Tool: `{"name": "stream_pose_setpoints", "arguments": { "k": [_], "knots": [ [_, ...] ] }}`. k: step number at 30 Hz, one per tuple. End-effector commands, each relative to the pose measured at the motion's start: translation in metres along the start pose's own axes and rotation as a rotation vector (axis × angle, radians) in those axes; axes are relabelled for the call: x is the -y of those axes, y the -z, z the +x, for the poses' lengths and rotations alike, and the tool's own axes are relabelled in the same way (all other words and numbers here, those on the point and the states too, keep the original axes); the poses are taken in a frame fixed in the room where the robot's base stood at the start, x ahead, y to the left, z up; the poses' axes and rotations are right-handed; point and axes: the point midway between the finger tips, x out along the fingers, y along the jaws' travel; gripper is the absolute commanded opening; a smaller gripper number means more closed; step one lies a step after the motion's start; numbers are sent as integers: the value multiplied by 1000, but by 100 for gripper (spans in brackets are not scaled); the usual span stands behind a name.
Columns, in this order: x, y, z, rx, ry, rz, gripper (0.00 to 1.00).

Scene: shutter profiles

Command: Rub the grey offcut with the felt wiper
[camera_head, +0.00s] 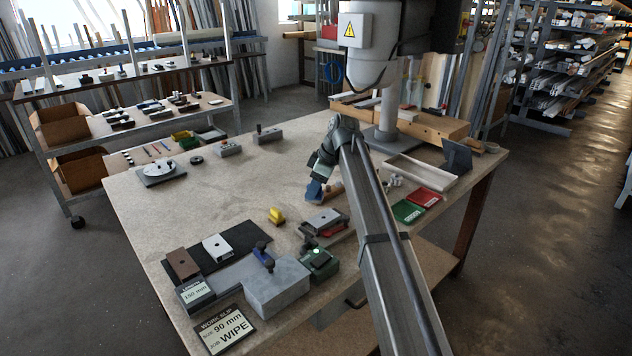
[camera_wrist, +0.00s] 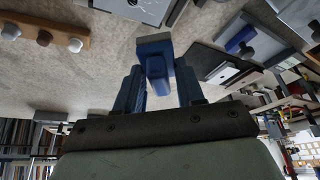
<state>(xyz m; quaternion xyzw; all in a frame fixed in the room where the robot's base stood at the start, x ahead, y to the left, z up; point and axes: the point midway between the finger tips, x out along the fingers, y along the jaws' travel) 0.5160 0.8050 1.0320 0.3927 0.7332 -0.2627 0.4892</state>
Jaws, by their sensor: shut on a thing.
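My gripper (camera_head: 315,190) is above the middle of the table, and its blue fingers show in the wrist view (camera_wrist: 157,88). It is shut on the felt wiper, a blue handle with a grey-brown pad (camera_wrist: 154,40) at its far end. In the head view the wiper is hard to tell from the fingers. A light grey block with a dark hole (camera_head: 217,247), likely the grey offcut, lies on a black mat (camera_head: 252,236) beside a brown block (camera_head: 182,263). The wiper is apart from it. Another grey piece (camera_head: 325,219) lies nearer my gripper.
A grey box with a blue clamp (camera_head: 277,288) and a dark green box (camera_head: 319,263) stand at the front edge. A yellow object (camera_head: 276,216) lies left of my gripper. Green (camera_head: 407,212) and red (camera_head: 424,197) trays lie right. The table's middle left is clear.

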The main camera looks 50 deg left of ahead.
Motion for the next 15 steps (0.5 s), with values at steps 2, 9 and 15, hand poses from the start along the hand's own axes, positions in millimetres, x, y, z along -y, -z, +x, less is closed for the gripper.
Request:
{"name": "stream_pose_setpoints", "arguments": {
  "k": [2,9,15],
  "knots": [
    [2,0,0,1,28,-66,13],
    [5,-2,0,0,72,-177,13],
    [6,-5,8,0,77,-186,13]
  ]
}}
